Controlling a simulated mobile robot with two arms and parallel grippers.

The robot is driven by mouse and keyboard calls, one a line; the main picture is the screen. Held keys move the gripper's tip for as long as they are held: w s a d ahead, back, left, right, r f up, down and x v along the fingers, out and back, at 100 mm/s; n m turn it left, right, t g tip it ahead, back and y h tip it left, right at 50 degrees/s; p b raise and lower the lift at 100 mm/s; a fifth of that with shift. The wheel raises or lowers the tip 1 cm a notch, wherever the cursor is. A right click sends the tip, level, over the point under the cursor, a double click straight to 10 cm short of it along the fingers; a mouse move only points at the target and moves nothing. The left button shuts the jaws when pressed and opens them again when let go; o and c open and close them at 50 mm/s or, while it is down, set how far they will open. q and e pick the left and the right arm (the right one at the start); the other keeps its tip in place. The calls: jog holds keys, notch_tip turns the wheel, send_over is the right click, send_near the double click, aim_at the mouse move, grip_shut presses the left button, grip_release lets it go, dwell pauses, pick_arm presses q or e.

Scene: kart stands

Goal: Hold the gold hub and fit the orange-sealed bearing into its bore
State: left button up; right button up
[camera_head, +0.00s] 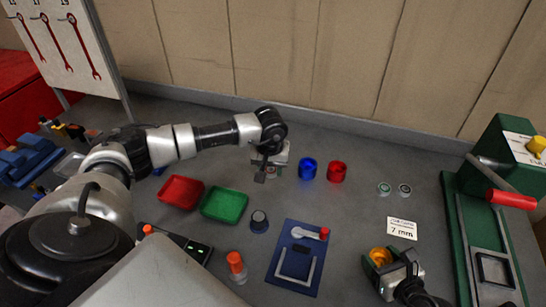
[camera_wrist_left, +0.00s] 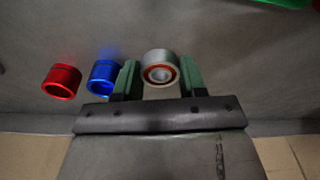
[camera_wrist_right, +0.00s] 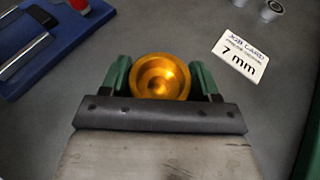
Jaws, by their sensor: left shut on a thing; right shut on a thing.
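The gold hub (camera_head: 380,255) is in my right gripper (camera_head: 386,262) at the lower right of the head view. In the right wrist view the hub (camera_wrist_right: 161,75) sits between the two green fingers, its round bore facing the camera. My left gripper (camera_head: 268,168) is at the back of the bench, left of the blue ring. In the left wrist view it is shut on the orange-sealed bearing (camera_wrist_left: 160,67), a silver ring with an orange band around its centre hole. The arm and fingers mostly hide this bearing in the head view. Bearing and hub are well apart.
A blue ring (camera_head: 308,169) and a red ring (camera_head: 337,172) stand beside my left gripper. Two small bearings (camera_head: 384,188) (camera_head: 404,189) and a 7 mm job card (camera_head: 402,228) lie right. Red (camera_head: 181,191) and green (camera_head: 224,205) trays, a blue fixture (camera_head: 296,262) and a green press (camera_head: 457,220) surround clear bench.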

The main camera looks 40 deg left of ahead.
aim_at(271, 188)
pick_arm(q)
jog(key=shift+f, duration=3.4)
jog(key=shift+f, duration=0.2)
jog(key=o, duration=1)
jog(key=shift+o, duration=0.2)
